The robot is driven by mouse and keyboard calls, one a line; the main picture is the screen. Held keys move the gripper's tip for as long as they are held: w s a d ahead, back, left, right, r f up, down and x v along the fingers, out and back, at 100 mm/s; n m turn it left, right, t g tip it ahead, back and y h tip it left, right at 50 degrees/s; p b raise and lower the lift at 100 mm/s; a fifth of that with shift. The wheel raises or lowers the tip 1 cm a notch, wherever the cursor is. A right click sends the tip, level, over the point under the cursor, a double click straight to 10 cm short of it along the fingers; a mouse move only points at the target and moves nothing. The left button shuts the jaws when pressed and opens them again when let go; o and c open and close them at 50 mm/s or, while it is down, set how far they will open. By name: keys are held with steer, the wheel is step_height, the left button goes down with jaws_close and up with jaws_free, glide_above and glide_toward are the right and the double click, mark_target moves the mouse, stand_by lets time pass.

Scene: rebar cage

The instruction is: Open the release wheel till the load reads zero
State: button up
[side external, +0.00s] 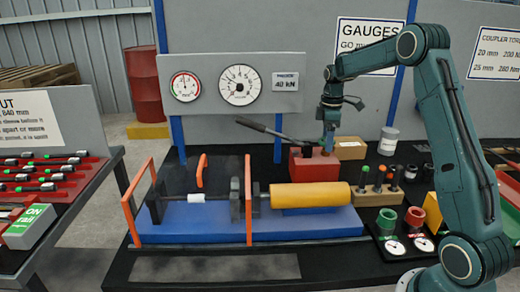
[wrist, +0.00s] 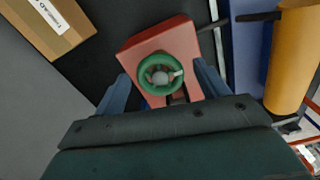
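The green release wheel (wrist: 160,75) sits on top of the red pump block (wrist: 138,50) in the wrist view. My gripper (wrist: 161,72) is open, with one blue finger on each side of the wheel and a gap to it on both sides. In the side view, my gripper (side external: 328,144) points down over the red pump (side external: 314,168) and hides most of the wheel. A large white dial (side external: 239,85) and a smaller dial (side external: 185,86) hang on the grey board; their exact readings are too small to tell.
The pump's dark lever (side external: 265,130) slants up to the left. A yellow cylinder (side external: 305,195) lies on the blue bed in front of the pump. A cardboard box (side external: 350,148) stands close to the right, and a wooden block (side external: 376,195) holding tools stands further forward.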

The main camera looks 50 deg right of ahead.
step_height(320, 180, up, 14)
stand_by(1.0)
steer(key=shift+f, duration=0.1)
steer(key=s+a+r+m+t, duration=0.1)
steer(key=s+a+r+m, duration=0.15)
steer(key=s+a, duration=0.45)
steer(key=s+a+r+m+t, duration=0.1)
steer(key=s+a+r, duration=0.2)
steer(key=a, duration=0.8)
steer(key=s+a+f+m+t, duration=0.1)
steer(key=s+a+f, duration=0.3)
steer(key=s, duration=0.3)
steer(key=s+a+f+m+t, duration=0.2)
steer(key=s+a+f, duration=0.2)
steer(key=s+a, duration=0.2)
steer(key=shift+s+f+t, duration=0.2)
steer(key=shift+s+t, duration=0.1)
steer(key=shift+s, duration=0.95)
